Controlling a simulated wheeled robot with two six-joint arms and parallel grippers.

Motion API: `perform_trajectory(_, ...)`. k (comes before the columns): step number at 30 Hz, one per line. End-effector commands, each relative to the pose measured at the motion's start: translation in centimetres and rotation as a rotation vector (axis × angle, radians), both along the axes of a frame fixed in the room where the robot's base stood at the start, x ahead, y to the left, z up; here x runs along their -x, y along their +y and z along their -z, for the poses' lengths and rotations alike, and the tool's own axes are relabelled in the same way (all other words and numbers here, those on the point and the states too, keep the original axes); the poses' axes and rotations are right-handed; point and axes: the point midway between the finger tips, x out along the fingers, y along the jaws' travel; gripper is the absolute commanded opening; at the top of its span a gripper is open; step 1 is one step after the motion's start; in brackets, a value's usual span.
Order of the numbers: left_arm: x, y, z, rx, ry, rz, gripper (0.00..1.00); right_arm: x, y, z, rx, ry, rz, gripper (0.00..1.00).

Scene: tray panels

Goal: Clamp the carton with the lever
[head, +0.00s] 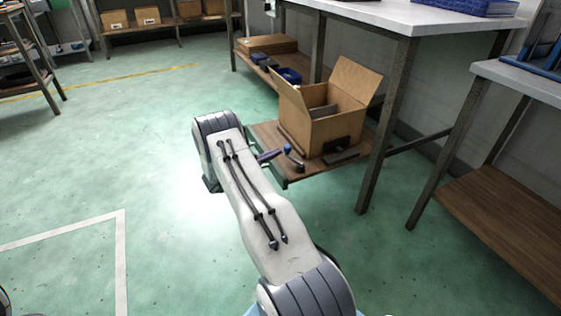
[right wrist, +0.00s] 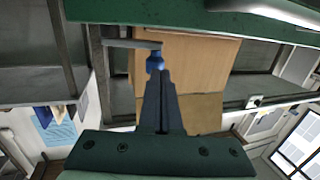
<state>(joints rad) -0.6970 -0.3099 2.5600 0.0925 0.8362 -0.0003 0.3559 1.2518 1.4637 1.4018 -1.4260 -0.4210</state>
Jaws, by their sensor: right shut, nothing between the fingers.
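The open cardboard carton (head: 316,128) stands on the wooden tray panel (head: 265,134) at the lower shelf of the bench, flaps up. A dark clamp pad (head: 337,145) is at its front face; whether it presses on the carton I cannot tell. A lever with a blue knob (head: 288,148) stands at the panel's front left of the carton. My right gripper (head: 274,154) is shut and empty, its tips at the knob. In the right wrist view the fingertips (right wrist: 160,74) reach the blue knob (right wrist: 154,62), with the grey lever bar (right wrist: 130,43) beyond. Contact is unclear. My left gripper is out of view.
The bench (head: 390,16) has dark metal legs, one (head: 388,125) just right of the carton. Blue bins (head: 289,75) and a flat carton (head: 266,43) lie behind on the shelf. Another table (head: 535,82) stands at right.

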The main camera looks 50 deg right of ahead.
Motion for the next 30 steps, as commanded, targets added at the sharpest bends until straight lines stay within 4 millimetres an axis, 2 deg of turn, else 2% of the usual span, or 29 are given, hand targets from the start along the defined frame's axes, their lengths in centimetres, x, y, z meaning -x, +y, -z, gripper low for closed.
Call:
perform_trajectory(5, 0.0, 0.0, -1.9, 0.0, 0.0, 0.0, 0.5, 0.1, 2.6, -0.8, 0.001, 0.002, 0.009, 0.0)
perform_trajectory(9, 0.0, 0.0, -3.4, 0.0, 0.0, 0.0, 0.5, -0.8, 6.0, -1.0, 0.001, 0.001, 0.007, 0.0)
perform_trajectory(16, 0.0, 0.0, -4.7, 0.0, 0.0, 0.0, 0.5, -1.8, 10.2, -1.0, 0.001, 0.0, 0.007, 0.0)
perform_trajectory(21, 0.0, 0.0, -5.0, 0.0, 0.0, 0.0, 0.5, -2.1, 11.5, -0.9, 0.001, 0.0, 0.009, 0.0)
perform_trajectory(30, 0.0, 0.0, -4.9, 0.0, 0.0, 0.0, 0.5, -2.0, 11.6, -0.8, 0.001, -0.001, 0.012, 0.0)
